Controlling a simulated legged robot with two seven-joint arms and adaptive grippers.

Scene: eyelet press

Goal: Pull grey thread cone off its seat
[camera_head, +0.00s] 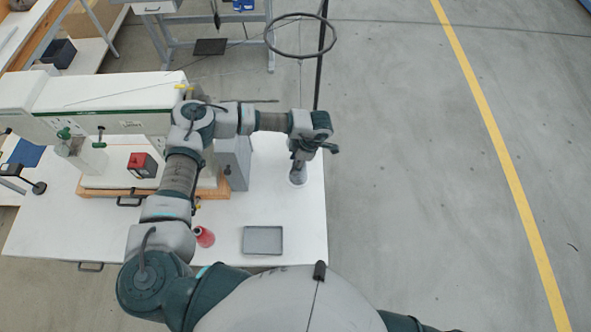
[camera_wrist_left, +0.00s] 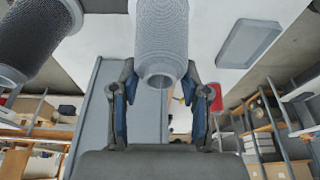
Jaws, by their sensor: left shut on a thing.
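The grey thread cone (camera_head: 297,176) stands near the right edge of the white table, below my left gripper (camera_head: 300,150). In the left wrist view the light grey cone (camera_wrist_left: 162,30) comes down from the top, its narrow hollow tip between the two fingers of my left gripper (camera_wrist_left: 160,82). The fingers are closed on the tip from both sides. The cone's base and seat are hidden, so I cannot tell whether it still sits there. My right gripper is out of view.
A dark, textured cone-like object (camera_wrist_left: 35,38) is close by in the wrist view. A grey tray (camera_head: 262,240) and a red cone (camera_head: 204,237) lie toward the table's front. A sewing machine (camera_head: 105,95) stands left. A black pole with a ring (camera_head: 300,54) rises behind.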

